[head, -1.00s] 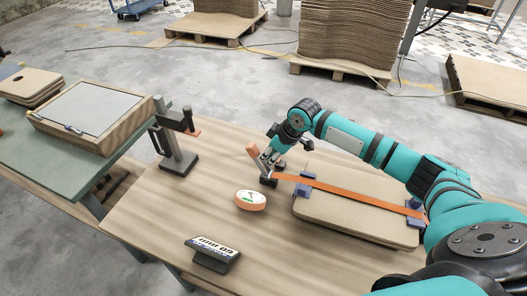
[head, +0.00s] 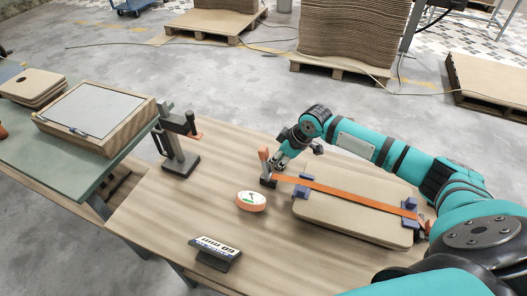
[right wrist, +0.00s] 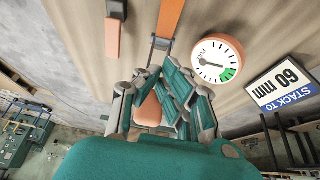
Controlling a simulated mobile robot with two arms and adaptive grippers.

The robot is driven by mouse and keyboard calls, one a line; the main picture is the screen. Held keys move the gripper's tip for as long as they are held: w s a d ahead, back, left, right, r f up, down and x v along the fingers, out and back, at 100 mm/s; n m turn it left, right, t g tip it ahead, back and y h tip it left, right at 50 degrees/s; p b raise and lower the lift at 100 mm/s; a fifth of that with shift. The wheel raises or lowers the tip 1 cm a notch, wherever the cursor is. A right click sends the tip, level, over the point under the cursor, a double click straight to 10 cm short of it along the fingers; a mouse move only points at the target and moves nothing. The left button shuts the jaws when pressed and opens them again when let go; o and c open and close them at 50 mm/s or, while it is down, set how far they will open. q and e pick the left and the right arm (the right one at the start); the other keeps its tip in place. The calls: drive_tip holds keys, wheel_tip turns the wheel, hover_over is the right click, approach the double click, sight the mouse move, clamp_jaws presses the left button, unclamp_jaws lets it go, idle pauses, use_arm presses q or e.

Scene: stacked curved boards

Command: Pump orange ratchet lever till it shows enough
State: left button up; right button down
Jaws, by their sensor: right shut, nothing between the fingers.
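The orange ratchet lever (head: 263,155) stands nearly upright on the dark ratchet at the left end of an orange strap (head: 350,193). The strap crosses the stacked curved boards (head: 350,222). My right gripper (head: 279,162) is shut and empty, close at the right side of the lever. In the right wrist view the closed fingers (right wrist: 168,95) partly hide the lever (right wrist: 148,112); I cannot tell whether they touch. A round gauge (right wrist: 217,60) has a green band at its lower right; the needle's exact reading is too small to tell. My left gripper is not in view.
A sign (right wrist: 284,84) reads "STACK TO 60 mm". A dark post stand (head: 178,150) with an orange handle is at the table's left. Blue-grey clamp blocks (head: 302,185) sit at the board ends. The wooden table (head: 180,215) is clear around the gauge.

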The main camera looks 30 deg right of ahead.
drive_tip(key=v, duration=1.2)
idle(0.7)
